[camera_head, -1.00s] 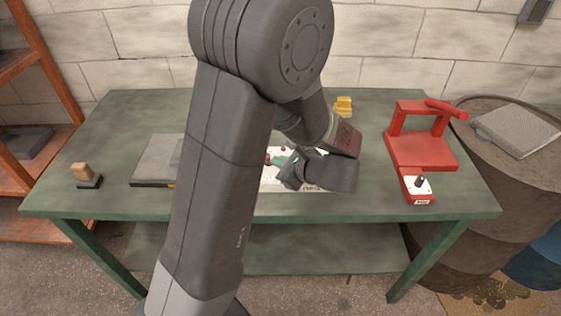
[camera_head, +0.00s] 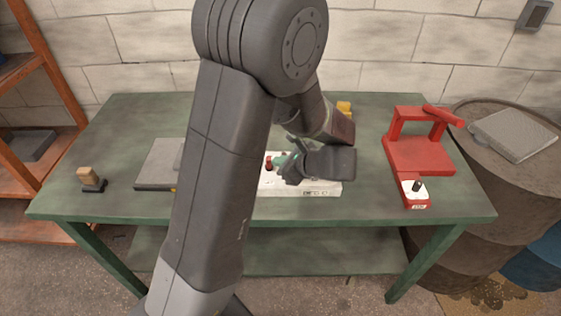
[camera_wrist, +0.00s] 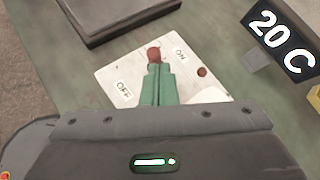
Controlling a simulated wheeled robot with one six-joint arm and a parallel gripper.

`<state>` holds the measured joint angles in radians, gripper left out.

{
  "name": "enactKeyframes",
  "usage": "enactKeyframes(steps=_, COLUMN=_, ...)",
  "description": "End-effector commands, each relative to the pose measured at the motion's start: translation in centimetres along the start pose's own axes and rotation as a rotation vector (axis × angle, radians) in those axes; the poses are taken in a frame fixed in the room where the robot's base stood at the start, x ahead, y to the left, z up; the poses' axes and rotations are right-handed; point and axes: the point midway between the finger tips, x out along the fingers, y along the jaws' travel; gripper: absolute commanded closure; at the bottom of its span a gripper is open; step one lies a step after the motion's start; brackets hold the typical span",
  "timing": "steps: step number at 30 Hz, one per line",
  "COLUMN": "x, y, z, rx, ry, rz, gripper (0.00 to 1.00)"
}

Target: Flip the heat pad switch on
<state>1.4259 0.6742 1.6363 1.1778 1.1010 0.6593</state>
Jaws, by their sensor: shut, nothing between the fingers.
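The heat pad switch is a white panel (camera_wrist: 125,68) marked OFF at its lower left and ON at its upper right. A red-tipped lever (camera_wrist: 154,55) stands out from it; I cannot tell which way it is set. A small red-brown round spot (camera_wrist: 203,71) is near ON. My gripper (camera_wrist: 156,72) has green fingers, shut and empty, pointing at the lever's base. They overlap the lever in this view, and contact is unclear. In the head view the white box (camera_head: 322,188) lies under my gripper (camera_head: 278,160). The grey heat pad (camera_head: 155,165) is left of it.
A display reading 20 C (camera_wrist: 283,43) stands beside the panel. A red stand with a handle (camera_head: 418,155) and a white-topped red knob box (camera_head: 415,193) are at the right. A wooden-handled block (camera_head: 88,179) is at the left.

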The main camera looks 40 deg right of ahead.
Motion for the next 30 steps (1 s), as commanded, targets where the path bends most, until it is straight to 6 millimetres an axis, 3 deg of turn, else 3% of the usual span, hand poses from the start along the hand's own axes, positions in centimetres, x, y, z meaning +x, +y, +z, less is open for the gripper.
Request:
enactKeyframes(steps=13, x=1.0, y=-2.0, z=1.0, rx=-0.002, ry=-0.002, rz=0.002, gripper=1.0)
enactKeyframes(steps=30, x=0.2, y=-2.4, z=2.1, rx=-0.001, ry=-0.001, rz=0.001, gripper=1.0)
